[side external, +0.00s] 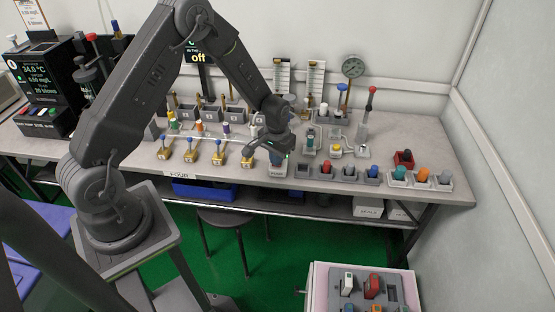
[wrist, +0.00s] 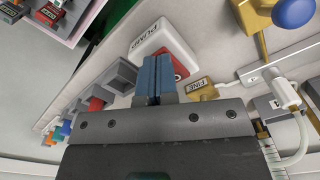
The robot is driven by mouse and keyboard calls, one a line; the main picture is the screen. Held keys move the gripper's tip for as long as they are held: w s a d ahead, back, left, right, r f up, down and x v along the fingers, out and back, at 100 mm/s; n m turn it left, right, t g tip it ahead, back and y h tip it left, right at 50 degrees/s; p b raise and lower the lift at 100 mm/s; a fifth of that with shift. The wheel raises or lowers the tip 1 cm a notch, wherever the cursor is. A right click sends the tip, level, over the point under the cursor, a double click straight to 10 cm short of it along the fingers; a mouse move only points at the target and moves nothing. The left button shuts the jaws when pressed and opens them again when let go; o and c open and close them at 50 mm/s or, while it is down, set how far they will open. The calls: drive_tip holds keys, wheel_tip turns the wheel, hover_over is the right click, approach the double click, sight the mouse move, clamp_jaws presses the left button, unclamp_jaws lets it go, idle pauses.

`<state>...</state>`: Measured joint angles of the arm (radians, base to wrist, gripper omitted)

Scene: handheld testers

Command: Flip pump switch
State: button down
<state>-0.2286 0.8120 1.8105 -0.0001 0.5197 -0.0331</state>
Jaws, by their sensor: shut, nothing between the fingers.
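The pump switch is a white box with black PUMP lettering (wrist: 160,42) and a red part (wrist: 181,67), seen upside down in the wrist view. My gripper (wrist: 154,68) is shut, its blue fingers together and empty, with the tips overlapping the box beside the red part. I cannot tell whether they touch it. In the side view my gripper (side external: 277,157) points down at the front edge of the bench, just over the white switch box (side external: 278,172). The fingers hide part of the switch, so its position is unclear.
Brass valves with blue knobs (side external: 191,157) line the bench to the left. Grey holders with coloured items (side external: 350,173) stand to the right. A white tube fitting (wrist: 284,90) is nearby.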

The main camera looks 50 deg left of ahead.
drive_tip(key=shift+r, duration=3.5)
drive_tip(key=s+d+r+t, duration=0.1)
drive_tip(key=s+d+r, duration=0.15)
drive_tip(key=r, duration=0.35)
drive_tip(key=s+d+r+m+t, duration=0.1)
drive_tip(key=s+d+r, duration=0.15)
drive_tip(key=r, duration=0.35)
drive_tip(key=s+d+r+t, duration=0.1)
drive_tip(key=s+r, duration=0.3)
drive_tip(key=r, duration=0.2)
drive_tip(key=s+d+r+m+t, duration=0.1)
drive_tip(key=s+d+r, duration=0.1)
drive_tip(key=s, duration=0.5)
drive_tip(key=s+d+r+m+t, duration=0.1)
drive_tip(key=s+d+r, duration=0.1)
drive_tip(key=s, duration=0.5)
drive_tip(key=shift+r+t, duration=0.3)
drive_tip(key=shift+r, duration=0.6)
